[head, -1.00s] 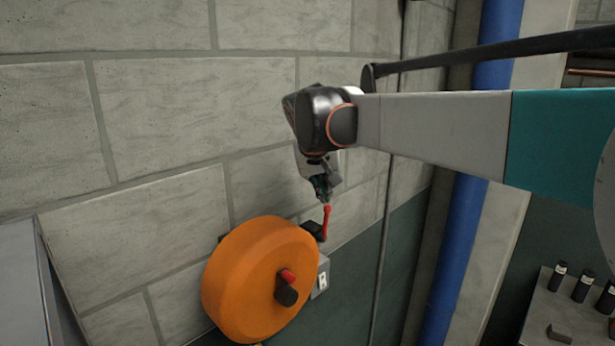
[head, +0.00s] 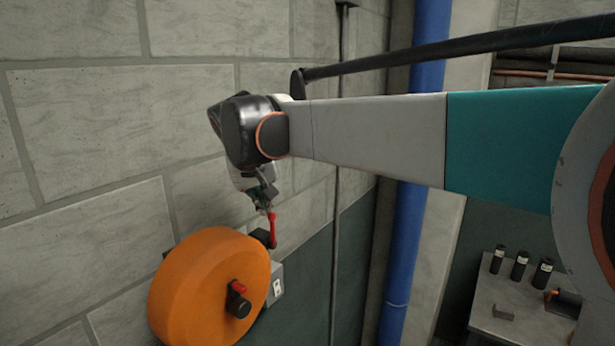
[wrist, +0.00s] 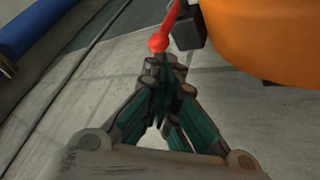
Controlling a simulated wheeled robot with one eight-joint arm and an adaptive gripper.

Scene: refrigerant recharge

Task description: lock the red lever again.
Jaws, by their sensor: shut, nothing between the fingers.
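The red lever (head: 273,230) stands out from a dark block behind the upper right of the orange drum in the head view. Its rounded red tip also shows in the wrist view (wrist: 160,42). My gripper (head: 266,208) is at the upper end of the lever. In the wrist view its fingers (wrist: 165,62) are closed together just below the lever's ball tip, very near or touching it; I cannot tell which. Nothing shows between the fingers.
The orange drum (head: 205,285), with a small red piece and dark knob (head: 238,300) on its face, is close below the lever. A grey box (head: 276,284) is beside it. A blue pipe (head: 405,240) runs down the wall. Black canisters (head: 520,264) stand on a bench at right.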

